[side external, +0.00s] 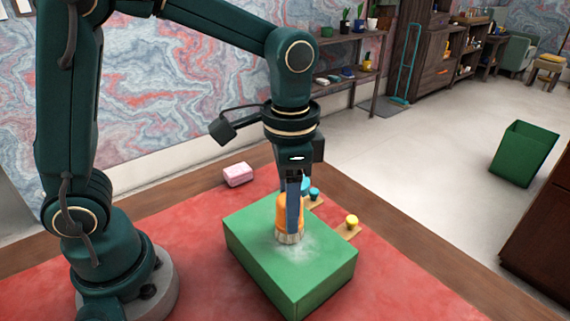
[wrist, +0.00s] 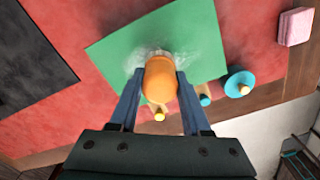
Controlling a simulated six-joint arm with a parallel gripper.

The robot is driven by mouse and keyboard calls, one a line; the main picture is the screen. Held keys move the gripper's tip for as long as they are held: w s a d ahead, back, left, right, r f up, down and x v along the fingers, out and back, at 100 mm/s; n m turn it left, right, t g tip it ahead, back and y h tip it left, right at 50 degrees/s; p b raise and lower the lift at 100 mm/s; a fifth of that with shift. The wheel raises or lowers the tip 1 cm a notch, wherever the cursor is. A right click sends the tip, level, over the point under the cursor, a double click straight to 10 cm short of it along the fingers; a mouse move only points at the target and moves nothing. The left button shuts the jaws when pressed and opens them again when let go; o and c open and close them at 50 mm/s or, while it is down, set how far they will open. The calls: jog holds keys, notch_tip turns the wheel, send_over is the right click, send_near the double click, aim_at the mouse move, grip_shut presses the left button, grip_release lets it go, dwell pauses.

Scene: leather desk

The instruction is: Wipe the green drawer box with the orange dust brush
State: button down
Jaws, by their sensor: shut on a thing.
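The green drawer box (side external: 290,255) stands on the red desk top. Its flat upper face carries a whitish dusty patch (side external: 302,246). My gripper (side external: 291,215) points down over the box and is shut on the orange dust brush (side external: 281,216). The brush is upright, with its pale bristles at the box's top face beside the dusty patch. In the wrist view the brush (wrist: 161,82) sits between my two fingers, and the green box (wrist: 115,62) lies under it. The bristles are mostly hidden there by the orange body.
A pink block (side external: 238,174) lies on the desk behind the box. Small wooden pieces with a yellow knob (side external: 352,221) and a teal knob (side external: 314,193) lie close behind the box. Red desk surface is free at the right.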

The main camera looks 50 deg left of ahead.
jog(key=shift+a, duration=2.75)
jog(key=shift+d, duration=5.65)
jog(key=shift+s+a, duration=0.25)
jog(key=shift+a, duration=0.05)
jog(key=shift+s+a, duration=0.1)
jog(key=shift+a, duration=5.25)
jog(key=shift+d, duration=5.35)
jog(key=shift+d+r, duration=0.1)
jog(key=shift+d, duration=0.2)
notch_tip(320, 180, up, 8)
